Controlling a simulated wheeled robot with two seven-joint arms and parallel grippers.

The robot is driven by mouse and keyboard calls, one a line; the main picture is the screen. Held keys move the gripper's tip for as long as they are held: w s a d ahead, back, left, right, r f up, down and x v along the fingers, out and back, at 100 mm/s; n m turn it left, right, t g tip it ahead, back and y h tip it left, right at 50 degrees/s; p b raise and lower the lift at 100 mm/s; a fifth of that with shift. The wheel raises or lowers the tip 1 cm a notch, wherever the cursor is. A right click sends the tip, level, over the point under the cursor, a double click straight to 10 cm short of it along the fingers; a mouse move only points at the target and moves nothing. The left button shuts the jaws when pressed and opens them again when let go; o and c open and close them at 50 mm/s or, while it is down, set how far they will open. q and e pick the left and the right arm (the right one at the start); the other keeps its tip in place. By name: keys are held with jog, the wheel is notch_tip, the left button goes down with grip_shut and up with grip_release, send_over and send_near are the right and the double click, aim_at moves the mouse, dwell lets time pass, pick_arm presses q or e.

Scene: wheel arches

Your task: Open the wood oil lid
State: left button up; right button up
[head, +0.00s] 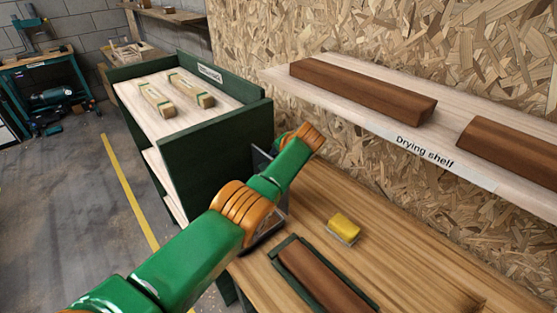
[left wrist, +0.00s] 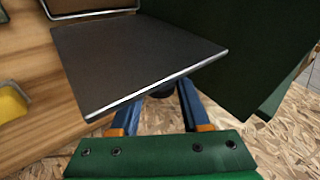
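The wood oil container is mostly hidden behind my left arm in the head view; part of its grey rim (head: 270,232) shows below the arm. In the left wrist view its rim (left wrist: 92,14) is at the top left. A flat dark grey lid (left wrist: 140,55) with a bright edge stands tilted away from the rim; a sliver of the lid (head: 261,158) shows beside my wrist. My left gripper (left wrist: 163,97) has its blue fingers apart on either side of a dark round part under the lid. The lid hides the fingertips, so contact is unclear. My right gripper is out of view.
A yellow sponge (head: 344,228) and a green tray (head: 284,262) holding a brown wood piece lie on the bench. A dark green cabinet (head: 228,146) stands just left of the container. The drying shelf (head: 470,176), with brown wood pieces, overhangs the bench at right.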

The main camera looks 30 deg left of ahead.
pick_arm(q)
jog(key=o, duration=0.4)
jog(key=shift+f, duration=0.1)
jog(key=shift+d+r, duration=0.15)
jog(key=shift+r, duration=0.15)
jog(key=shift+p+v, duration=0.9)
jog(key=shift+p, duration=0.05)
jog(key=b+v, duration=0.1)
jog(key=v, duration=0.3)
jog(key=shift+s+d+r, duration=0.2)
jog(key=shift+s, duration=0.05)
